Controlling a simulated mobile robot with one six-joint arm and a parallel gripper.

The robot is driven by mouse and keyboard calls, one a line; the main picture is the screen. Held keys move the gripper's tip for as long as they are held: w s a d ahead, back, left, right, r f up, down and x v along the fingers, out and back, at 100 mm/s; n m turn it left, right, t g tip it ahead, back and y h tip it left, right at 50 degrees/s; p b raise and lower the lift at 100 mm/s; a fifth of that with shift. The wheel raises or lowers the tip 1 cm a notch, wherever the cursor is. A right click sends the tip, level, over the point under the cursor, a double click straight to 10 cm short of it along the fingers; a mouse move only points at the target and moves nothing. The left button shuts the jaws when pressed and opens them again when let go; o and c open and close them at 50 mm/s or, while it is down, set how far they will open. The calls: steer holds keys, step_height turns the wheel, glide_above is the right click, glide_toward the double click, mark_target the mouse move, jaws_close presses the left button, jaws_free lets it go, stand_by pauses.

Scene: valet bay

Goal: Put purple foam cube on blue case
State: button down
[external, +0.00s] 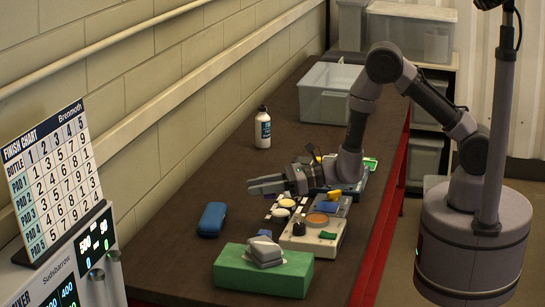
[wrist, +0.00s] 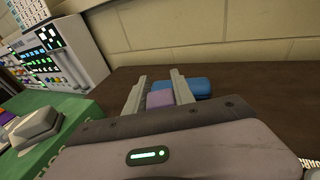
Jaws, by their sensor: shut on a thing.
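The purple foam cube (wrist: 160,98) sits between the two fingers of my gripper (wrist: 159,80) in the wrist view, and the fingers are shut on it. In the external view my gripper (external: 266,184) points left above the dark table, and the cube is hard to make out there. The blue case (external: 212,219) lies on the table to the left of and nearer the camera than the gripper. In the wrist view the blue case (wrist: 199,86) shows beyond the fingers, partly hidden by the right one.
A green block (external: 262,271) with a grey object (external: 264,251) on it stands at the table's near end. A pale device (external: 313,237) and small pads sit below and right of my gripper. A white bottle (external: 263,128) stands near the wall. Table around the case is clear.

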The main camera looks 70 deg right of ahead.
steer(key=d+b+x, duration=0.1)
steer(key=x, duration=0.4)
steer(key=d+b+x, duration=0.1)
steer(key=x, duration=0.4)
steer(key=w+b+x, duration=0.1)
steer(key=x, duration=0.4)
steer(key=shift+w+d+r, duration=0.2)
steer(key=shift+w+d, duration=0.1)
steer(key=shift+w, duration=0.1)
step_height(320, 180, down, 3)
steer(key=shift+f+b, duration=0.25)
steer(key=shift+b, duration=0.7)
steer(key=shift+r, duration=0.2)
steer(key=shift+f, duration=0.15)
steer(key=c, duration=1.1)
jaws_free()
steer(key=shift+o, duration=0.2)
